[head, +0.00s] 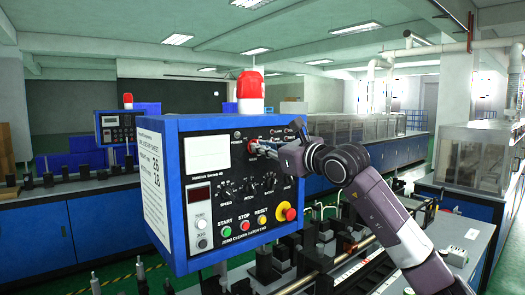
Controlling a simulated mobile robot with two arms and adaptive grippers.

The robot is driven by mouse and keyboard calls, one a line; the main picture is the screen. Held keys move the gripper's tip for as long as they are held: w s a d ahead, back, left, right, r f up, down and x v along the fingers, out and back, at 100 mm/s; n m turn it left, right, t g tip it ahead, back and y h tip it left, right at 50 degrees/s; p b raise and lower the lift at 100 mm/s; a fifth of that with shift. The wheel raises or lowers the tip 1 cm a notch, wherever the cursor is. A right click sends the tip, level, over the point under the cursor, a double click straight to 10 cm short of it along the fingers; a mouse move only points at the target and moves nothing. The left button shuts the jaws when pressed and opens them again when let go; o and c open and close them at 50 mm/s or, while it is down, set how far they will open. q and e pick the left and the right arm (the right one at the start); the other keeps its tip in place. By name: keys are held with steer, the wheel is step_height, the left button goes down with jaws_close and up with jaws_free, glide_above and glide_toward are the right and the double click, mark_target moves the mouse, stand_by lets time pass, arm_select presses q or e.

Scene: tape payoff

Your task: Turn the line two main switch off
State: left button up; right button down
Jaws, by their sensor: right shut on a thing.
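A blue control box (160,215) with a black front panel hangs in the middle of the head view, close to me. A small red switch (253,145) is in the upper part of its panel. My right gripper (262,147) comes in from the right and is shut on this switch; the fingers and wrist hide part of it and the labels around it. Its turned position is too small to tell. I cannot read a line number on the box. My left gripper is not in view.
The panel also has a red-and-yellow emergency stop (287,212), small knobs, and green, red and yellow buttons. A red beacon (250,88) stands on top. Another blue box (116,127) stands farther left. Machine parts (330,250) lie below my right arm.

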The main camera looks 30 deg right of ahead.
steer(key=n, duration=0.5)
steer(key=shift+a+f+n, duration=0.15)
steer(key=shift+n, duration=0.15)
stand_by(0.5)
steer(key=c, duration=2)
jaws_free()
steer(key=shift+c, duration=0.2)
steer(key=s+d, duration=0.1)
steer(key=s, duration=1.1)
